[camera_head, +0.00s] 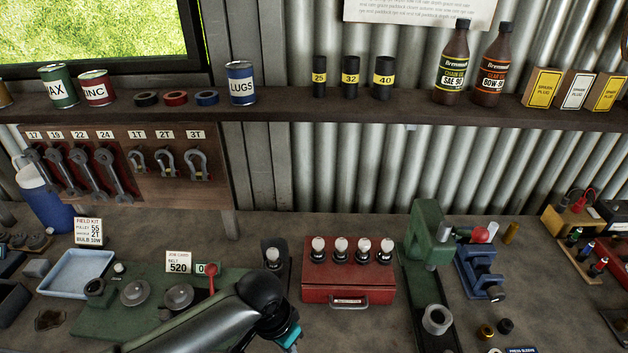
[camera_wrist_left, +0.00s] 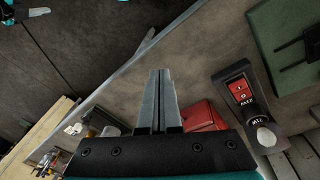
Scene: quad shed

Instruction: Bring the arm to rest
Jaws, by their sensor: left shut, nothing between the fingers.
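My left arm (camera_head: 215,315) comes in low in the head view and bends down at a black joint with a teal band; its fingers are out of that picture. In the left wrist view my left gripper (camera_wrist_left: 160,72) is shut and empty, its two grey fingers side by side over the bare bench top. The fingers look clear of everything.
The bench edge (camera_wrist_left: 110,85) runs diagonally in the wrist view.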

